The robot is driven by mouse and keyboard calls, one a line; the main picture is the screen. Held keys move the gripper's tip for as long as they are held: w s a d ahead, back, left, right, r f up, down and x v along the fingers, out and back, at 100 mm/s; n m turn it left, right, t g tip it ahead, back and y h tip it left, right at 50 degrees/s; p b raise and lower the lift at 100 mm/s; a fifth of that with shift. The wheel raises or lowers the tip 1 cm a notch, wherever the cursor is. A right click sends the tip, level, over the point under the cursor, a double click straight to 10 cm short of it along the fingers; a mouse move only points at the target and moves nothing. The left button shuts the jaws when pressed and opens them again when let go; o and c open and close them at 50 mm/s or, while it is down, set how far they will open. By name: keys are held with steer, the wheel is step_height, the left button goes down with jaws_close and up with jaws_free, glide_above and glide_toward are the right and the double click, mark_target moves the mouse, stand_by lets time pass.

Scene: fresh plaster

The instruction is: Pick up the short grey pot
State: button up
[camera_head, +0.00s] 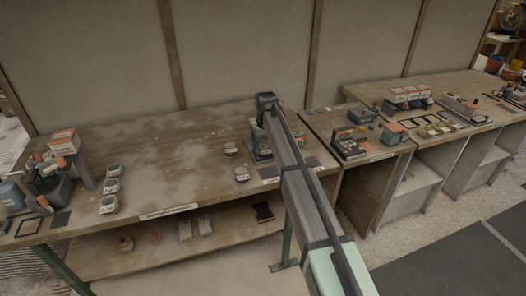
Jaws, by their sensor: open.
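No single pot stands out clearly as the short grey pot. Small pale grey pot-like pieces stand on the left wooden bench (180,140): a column of three at its left, with a top one (113,170), a middle one (111,186) and a front one (108,205). Two more stand nearer the middle, a far one (230,148) and a near one (242,174). My gripper (266,104) is at the far end of my arm, above the bench's right part, right of and beyond these two pieces. It is open; its fingers are small and partly hidden by the arm.
A cluttered group with a white-and-orange box (64,142) fills the bench's left end. Dark items lie beside and under my arm at the right end. Another bench (440,90) on the right holds boxes and trays. The left bench's middle is mostly bare. A wall stands behind.

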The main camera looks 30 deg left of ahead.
steer(key=shift+f, duration=0.9)
steer(key=shift+c, duration=0.4)
